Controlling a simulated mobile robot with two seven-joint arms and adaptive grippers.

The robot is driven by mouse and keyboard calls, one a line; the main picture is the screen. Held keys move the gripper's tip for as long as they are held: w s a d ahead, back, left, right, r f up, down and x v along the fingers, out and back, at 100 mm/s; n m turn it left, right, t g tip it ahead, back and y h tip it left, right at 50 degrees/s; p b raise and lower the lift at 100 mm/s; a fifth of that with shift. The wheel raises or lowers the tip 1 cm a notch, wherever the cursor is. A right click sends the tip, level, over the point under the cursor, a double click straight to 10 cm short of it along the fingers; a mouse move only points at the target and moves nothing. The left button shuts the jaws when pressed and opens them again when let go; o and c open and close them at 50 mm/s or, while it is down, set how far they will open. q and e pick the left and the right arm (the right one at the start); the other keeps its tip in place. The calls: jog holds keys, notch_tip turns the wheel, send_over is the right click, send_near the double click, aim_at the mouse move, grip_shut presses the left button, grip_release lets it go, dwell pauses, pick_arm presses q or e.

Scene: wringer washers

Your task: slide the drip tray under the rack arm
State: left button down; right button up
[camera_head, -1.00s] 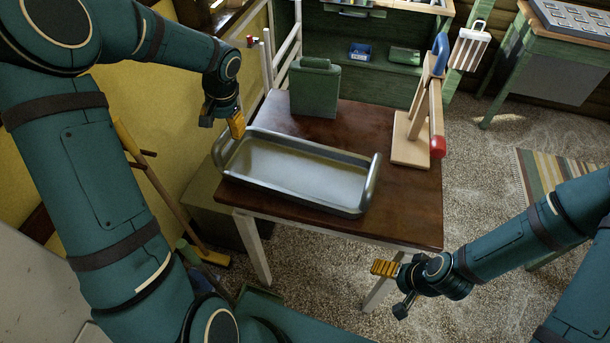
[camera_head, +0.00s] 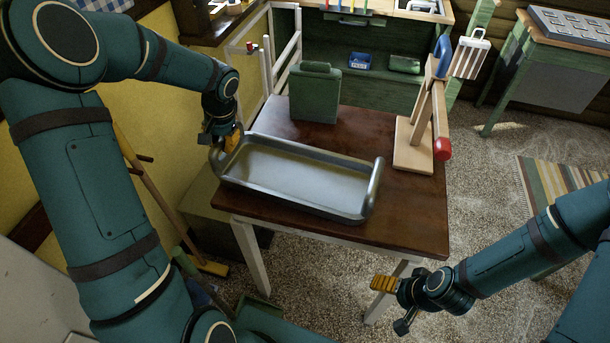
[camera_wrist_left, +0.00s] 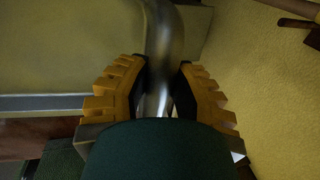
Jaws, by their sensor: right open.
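The drip tray (camera_head: 300,205), a long grey metal tray with raised tubular end handles, lies on the brown table. My left gripper (camera_head: 228,143) is at the tray's left handle. In the left wrist view its yellow fingers (camera_wrist_left: 163,90) stand on both sides of the handle tube (camera_wrist_left: 165,40), very close to it; whether they press on it I cannot tell. The wooden rack (camera_head: 414,148) stands upright at the table's right, its arm (camera_head: 438,105) tipped blue and red. The tray is left of and in front of the rack. My right gripper (camera_head: 384,284) is empty, off the table's front right.
A green canister (camera_head: 315,93) stands on the table (camera_head: 410,225) behind the tray. White rails (camera_head: 285,55) and a green shelf (camera_head: 380,82) are behind. A broom (camera_head: 165,205) leans at the left. Bare tabletop shows between tray and rack.

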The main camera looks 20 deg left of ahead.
pick_arm(q)
jog(key=shift+d, duration=0.15)
dwell(0.4)
jog(key=shift+w+d+b, duration=0.25)
jog(key=shift+d+b, duration=0.25)
jog(key=shift+d, duration=0.9)
jog(key=shift+w+d+b, duration=0.2)
jog(key=shift+d+b, duration=0.25)
jog(key=shift+d, duration=0.95)
jog(key=shift+w+d+b, duration=0.2)
jog(key=shift+d+b, duration=0.1)
jog(key=shift+d, duration=1.2)
jog(key=shift+w+d+b, duration=0.25)
jog(key=shift+d+b, duration=0.1)
jog(key=shift+d, duration=1.1)
jog(key=shift+w+d+b, duration=0.2)
jog(key=shift+d+b, duration=0.1)
jog(key=shift+d, duration=1.2)
jog(key=c, duration=0.8)
grip_release()
jog(key=shift+o, duration=0.2)
jog(key=shift+r, duration=0.1)
notch_tip(320, 180, up, 6)
jog(key=p, duration=0.4)
